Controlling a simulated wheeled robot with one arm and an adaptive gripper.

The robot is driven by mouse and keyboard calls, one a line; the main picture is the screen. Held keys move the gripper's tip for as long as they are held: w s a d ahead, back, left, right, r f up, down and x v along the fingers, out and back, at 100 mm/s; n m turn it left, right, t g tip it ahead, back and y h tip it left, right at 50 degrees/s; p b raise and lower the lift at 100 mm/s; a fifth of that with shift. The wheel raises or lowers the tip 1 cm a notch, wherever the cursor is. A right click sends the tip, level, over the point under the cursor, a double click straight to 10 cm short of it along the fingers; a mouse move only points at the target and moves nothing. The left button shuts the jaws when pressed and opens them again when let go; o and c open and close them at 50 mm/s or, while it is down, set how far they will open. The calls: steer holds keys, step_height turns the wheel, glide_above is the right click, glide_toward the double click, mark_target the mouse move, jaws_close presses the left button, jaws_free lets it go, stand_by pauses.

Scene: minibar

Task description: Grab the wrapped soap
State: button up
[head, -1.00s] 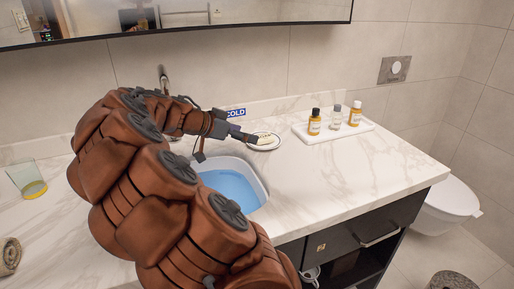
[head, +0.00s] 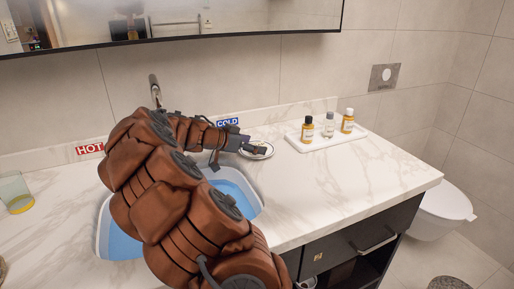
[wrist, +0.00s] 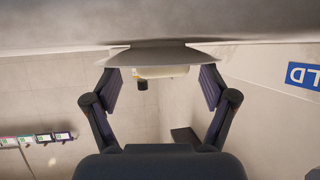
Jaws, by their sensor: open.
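The wrapped soap (wrist: 160,72) is a pale cream piece on a small round white dish (head: 266,153). The wrist view appears upside down, with the dish (wrist: 160,54) and counter at the top. My gripper (wrist: 160,80) is open, with one finger on each side of the soap in that view; I cannot tell whether the soap lies between the fingertips or just beyond them. In the head view, my gripper (head: 254,150) is low over the dish and hides most of the soap.
A white tray (head: 340,138) with small bottles stands right of the dish. The blue basin (head: 238,186) lies under my arm, with a faucet (head: 155,90) behind. A glass (head: 15,192) stands far left. The marble counter (head: 345,185) is clear at the front right.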

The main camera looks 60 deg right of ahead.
steer(key=shift+s+d, duration=0.1)
steer(key=shift+d, duration=0.05)
steer(key=shift+f, duration=0.1)
steer(key=c, duration=1.3)
steer(key=shift+o, duration=0.2)
